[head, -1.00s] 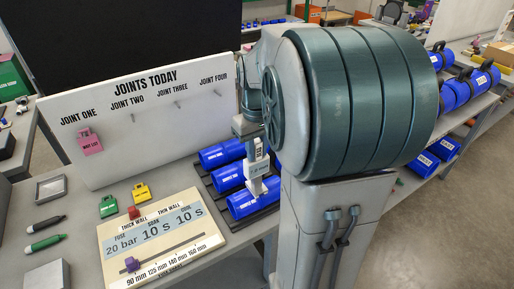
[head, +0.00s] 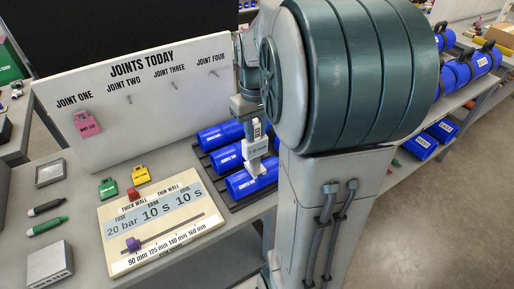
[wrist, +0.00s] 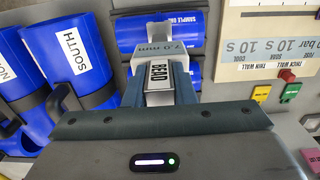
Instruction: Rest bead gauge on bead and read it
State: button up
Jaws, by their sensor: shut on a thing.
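My gripper (head: 250,113) is shut on the bead gauge (head: 256,150), a pale upright block with a BEAD label and a 7.0 mm marking. The gauge also shows between the fingers in the wrist view (wrist: 157,72). Its forked lower end is over the nearest blue sample pipe (head: 243,185) and overlaps it in the head view. I cannot tell whether it touches the pipe, and no bead can be made out. Blue sample pipes also lie behind the gauge in the wrist view (wrist: 150,28).
More blue pipes lie on a dark rack (head: 212,180) behind the nearest one. A settings board (head: 120,265) with a purple slider lies to the left. The JOINTS TODAY board (head: 140,125) stands behind. Blue pipes with handles (wrist: 72,55) are at the left in the wrist view.

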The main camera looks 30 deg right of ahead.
jog(key=shift+f, duration=0.15)
jog(key=shift+r+p, duration=2.75)
jog(key=shift+r, duration=0.9)
